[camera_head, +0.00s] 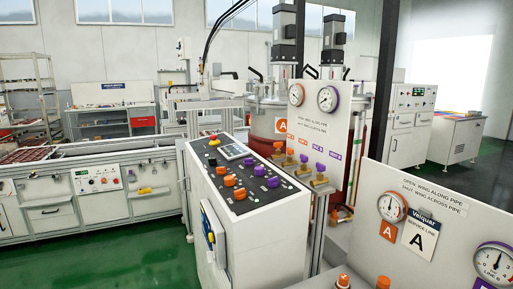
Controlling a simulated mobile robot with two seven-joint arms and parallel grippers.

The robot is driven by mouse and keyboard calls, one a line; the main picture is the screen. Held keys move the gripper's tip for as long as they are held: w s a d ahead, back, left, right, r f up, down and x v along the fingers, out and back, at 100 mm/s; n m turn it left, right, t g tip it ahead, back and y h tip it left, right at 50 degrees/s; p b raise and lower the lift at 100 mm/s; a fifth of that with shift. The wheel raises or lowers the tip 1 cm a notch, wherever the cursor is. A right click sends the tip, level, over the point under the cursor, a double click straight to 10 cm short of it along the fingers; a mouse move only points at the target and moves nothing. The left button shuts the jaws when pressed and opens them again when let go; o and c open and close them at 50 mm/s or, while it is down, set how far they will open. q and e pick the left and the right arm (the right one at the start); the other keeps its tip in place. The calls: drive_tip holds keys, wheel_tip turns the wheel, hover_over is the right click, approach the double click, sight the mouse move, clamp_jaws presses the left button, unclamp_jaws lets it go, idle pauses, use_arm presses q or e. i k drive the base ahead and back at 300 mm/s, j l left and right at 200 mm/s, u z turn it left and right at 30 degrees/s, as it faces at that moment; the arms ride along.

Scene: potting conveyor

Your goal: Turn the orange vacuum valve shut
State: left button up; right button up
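Several small wing valves on brass bodies stand in a row below the middle gauge panel (318,125). Those at the left have orange wings (278,147), and those at the right have purple wings (320,168). Two more orange tops (343,281) (383,282) show at the bottom edge, cut off by the frame. Which one is the vacuum valve I cannot tell, and the wing angles are too small to read. Neither gripper is in view.
A white console (250,225) with orange and purple knobs stands at centre. An orange-rimmed gauge (392,206) and a purple-rimmed gauge (494,262) sit on the near panel. A dark post (384,80) rises behind it. Green floor (130,250) is clear at lower left.

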sight(278, 145)
drive_tip(key=i+j+z, duration=0.2)
drive_tip(key=z, duration=0.25)
drive_tip(key=i+j+z, duration=0.1)
drive_tip(key=j+z, duration=0.2)
drive_tip(key=z, duration=0.15)
drive_tip(key=i+j+z, duration=0.1)
drive_tip(key=j+z, duration=0.55)
drive_tip(key=z, duration=0.25)
drive_tip(key=i+j, duration=0.05)
